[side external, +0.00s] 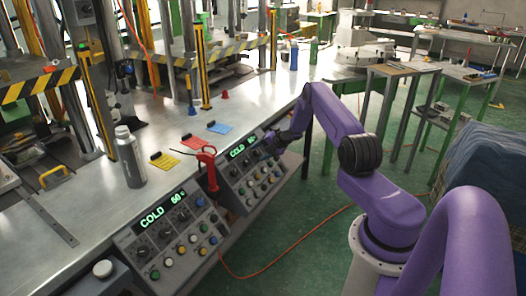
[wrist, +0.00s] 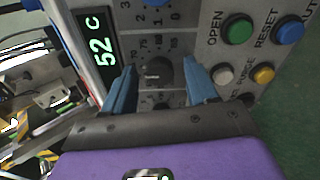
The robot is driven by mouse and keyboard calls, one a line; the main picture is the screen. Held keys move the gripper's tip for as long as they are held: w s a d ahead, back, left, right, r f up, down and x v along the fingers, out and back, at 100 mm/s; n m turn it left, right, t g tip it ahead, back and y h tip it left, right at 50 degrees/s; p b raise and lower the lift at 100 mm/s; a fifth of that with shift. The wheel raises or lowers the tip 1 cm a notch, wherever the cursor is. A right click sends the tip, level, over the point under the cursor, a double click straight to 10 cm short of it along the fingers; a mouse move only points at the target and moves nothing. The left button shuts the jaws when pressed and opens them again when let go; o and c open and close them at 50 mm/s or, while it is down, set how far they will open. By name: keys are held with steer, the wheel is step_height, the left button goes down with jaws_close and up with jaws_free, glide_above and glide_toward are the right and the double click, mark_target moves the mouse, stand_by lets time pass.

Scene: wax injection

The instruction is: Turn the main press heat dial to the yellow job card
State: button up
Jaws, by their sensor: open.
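The yellow job card (side external: 165,160) lies on the steel bench in the side view; its writing is too small to read. A far control panel (side external: 238,186) has a green display (side external: 243,147) starting "COLD"; in the wrist view, the display (wrist: 103,50) reads 52 C. A dark round dial (wrist: 158,72) with a number scale is beside this display. My gripper (side external: 270,149) is at the far panel. In the wrist view, my gripper (wrist: 160,70) is open, with one blue finger on each side of the dial. I cannot tell whether the fingers touch it.
A nearer panel (side external: 168,243) reads COLD 60 c. Red (side external: 194,141) and blue (side external: 219,127) cards and a grey bottle (side external: 129,157) are on the bench. A red clamp-like object (side external: 207,166) stands between the panels. Green (wrist: 238,30) and blue (wrist: 288,28) buttons are close to my right finger.

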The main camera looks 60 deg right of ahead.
steer(key=v, duration=1.7)
steer(key=shift+s+r, duration=0.15)
steer(key=shift+s, duration=0.05)
